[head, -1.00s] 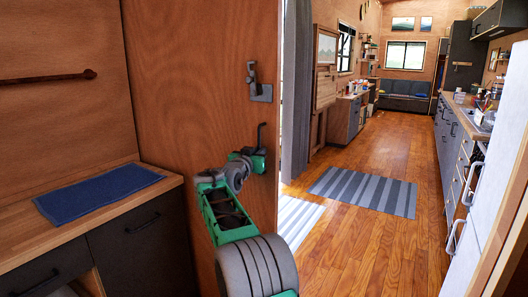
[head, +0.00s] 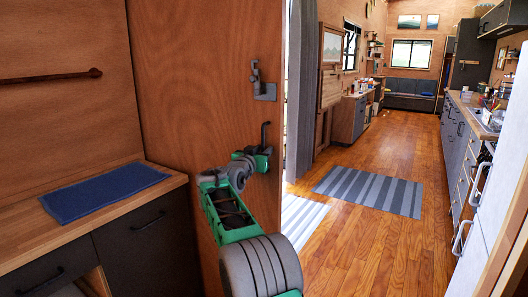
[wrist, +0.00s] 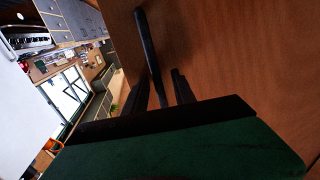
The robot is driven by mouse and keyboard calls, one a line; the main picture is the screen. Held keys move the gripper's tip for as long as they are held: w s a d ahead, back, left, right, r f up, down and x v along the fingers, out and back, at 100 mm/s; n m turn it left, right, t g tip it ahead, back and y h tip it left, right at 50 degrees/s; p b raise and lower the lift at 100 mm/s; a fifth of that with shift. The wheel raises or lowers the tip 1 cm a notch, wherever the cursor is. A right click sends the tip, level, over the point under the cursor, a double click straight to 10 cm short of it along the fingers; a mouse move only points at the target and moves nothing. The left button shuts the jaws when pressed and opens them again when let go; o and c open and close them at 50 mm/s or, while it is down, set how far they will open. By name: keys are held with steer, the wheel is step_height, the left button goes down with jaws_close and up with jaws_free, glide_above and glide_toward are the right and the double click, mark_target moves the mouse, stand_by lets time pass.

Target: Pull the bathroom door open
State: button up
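The bathroom door (head: 200,110) is a brown wooden panel standing ajar in the middle of the head view. A metal latch (head: 262,88) is on its upper part, near its right edge. Below it is the dark door handle (head: 264,133), which shows in the wrist view as a long dark bar (wrist: 148,45). My gripper (head: 262,152) is at the handle. In the wrist view its two dark fingers (wrist: 164,88) stand apart, with the handle between them.
A wooden counter (head: 45,235) with a blue towel (head: 103,192) is close on the left. Right of the door, a wooden floor (head: 390,150) with a striped rug (head: 370,190) lies open. A white fridge (head: 495,220) and cabinets line the right side.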

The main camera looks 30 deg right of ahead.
steer(key=v, duration=0.7)
steer(key=shift+s+a+b, duration=0.2)
steer(key=shift+s+b, duration=0.05)
steer(key=shift+b, duration=0.05)
steer(key=s+a+n+g+y+p, duration=0.2)
steer(key=s+a+n+y+p, duration=0.4)
steer(key=s+a+y+p, duration=0.6)
steer(key=s+a+f+n+g+y+p, duration=0.1)
steer(key=s+a+f+n+g+p, duration=0.1)
steer(key=s+a, duration=0.5)
steer(key=s+a+f+n+g+y+p, duration=0.1)
steer(key=s+a+f+p, duration=0.4)
steer(key=s, duration=1.1)
steer(key=a+n+g, duration=0.1)
steer(key=a+g, duration=0.1)
steer(key=a, duration=0.1)
steer(key=shift+a+f+n+g, duration=0.25)
steer(key=shift+a+n+g, duration=0.05)
steer(key=shift+n, duration=0.1)
steer(key=shift+w, duration=0.1)
